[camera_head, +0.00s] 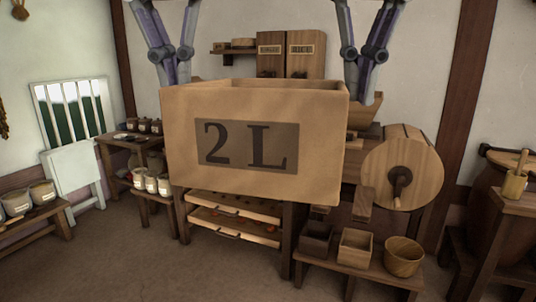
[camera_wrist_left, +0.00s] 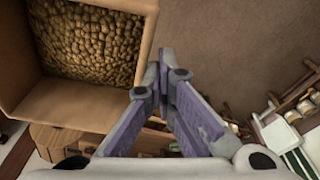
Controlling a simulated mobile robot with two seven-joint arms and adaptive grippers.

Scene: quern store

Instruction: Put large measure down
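The large measure (camera_head: 190,175) is a big open wooden box marked "2 L", upright and up close in the middle of the head view. In the left wrist view the box (camera_wrist_left: 70,103) shows a brown grainy fill inside. My left gripper (camera_head: 175,80) is at its left side, fingers drawn together at the wall in the left wrist view (camera_wrist_left: 164,68). My right gripper (camera_head: 356,82) is at its right side near the rim. The box appears held up between both grippers. The right fingertips are partly hidden.
Behind the box stands a dark rack with drawers (camera_head: 235,228). A low bench at right holds a small box (camera_head: 355,246) and a round tub (camera_head: 403,256). A wooden drum with a crank (camera_head: 415,165) is above it. Jars (camera_head: 150,183) stand at left. The floor (camera_head: 130,260) in front is clear.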

